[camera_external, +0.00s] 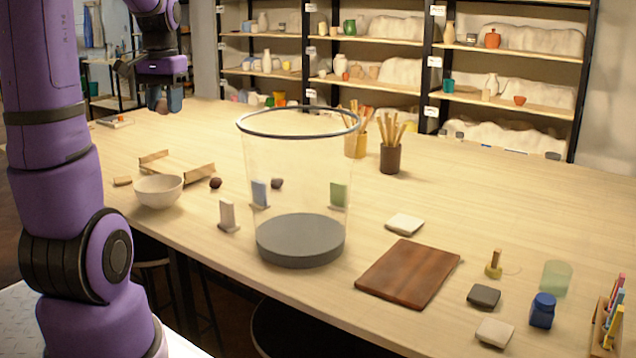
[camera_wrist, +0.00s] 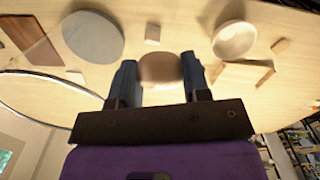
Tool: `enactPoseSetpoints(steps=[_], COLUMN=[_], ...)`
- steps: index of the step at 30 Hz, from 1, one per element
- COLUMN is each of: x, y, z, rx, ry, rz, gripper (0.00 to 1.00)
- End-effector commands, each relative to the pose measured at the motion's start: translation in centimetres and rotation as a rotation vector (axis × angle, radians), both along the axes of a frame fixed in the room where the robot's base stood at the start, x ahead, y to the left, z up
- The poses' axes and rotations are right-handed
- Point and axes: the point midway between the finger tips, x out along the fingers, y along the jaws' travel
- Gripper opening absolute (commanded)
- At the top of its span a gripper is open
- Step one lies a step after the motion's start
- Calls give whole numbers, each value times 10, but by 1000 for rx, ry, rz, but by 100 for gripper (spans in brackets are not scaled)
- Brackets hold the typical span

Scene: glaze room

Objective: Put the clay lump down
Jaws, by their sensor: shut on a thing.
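My gripper (camera_external: 165,98) is up in the air at the upper left of the external view, over the far left part of the table. In the wrist view my gripper (camera_wrist: 160,78) has its two dark blue fingers shut on a pale brown clay lump (camera_wrist: 160,68). The lump sits between the fingertips, clear of the tabletop. In the external view the fingers mostly hide it.
A tall clear bin (camera_external: 298,160) with a grey base stands mid-table. Near it are a white bowl (camera_external: 158,191), a wooden corner frame (camera_external: 178,167), small dark balls (camera_external: 215,183) and upright tiles (camera_external: 228,216). A brown board (camera_external: 408,272) lies right. The table's far left is mostly clear.

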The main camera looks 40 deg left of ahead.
Motion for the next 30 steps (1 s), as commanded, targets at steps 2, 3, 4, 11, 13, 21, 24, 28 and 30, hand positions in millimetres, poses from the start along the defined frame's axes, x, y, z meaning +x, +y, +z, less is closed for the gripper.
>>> enactPoseSetpoints(steps=[2, 3, 4, 11, 13, 21, 24, 28, 30], x=[22, 34, 43, 113, 128, 162, 169, 175, 174], y=[-16, -25, -33, -111, -136, -206, -224, -245, -241], z=[0, 0, 1, 0, 0, -2, -3, -4, -20], rx=[1, 2, 2, 1, -1, -7, -9, -11, -13], ry=[2, 2, 3, 5, 5, 3, 2, 0, 5], rz=[-127, -200, -259, -755, -889, -1242, -1325, -1421, -1411], gripper=[20, 20, 20, 20, 20, 20, 20, 20, 20])
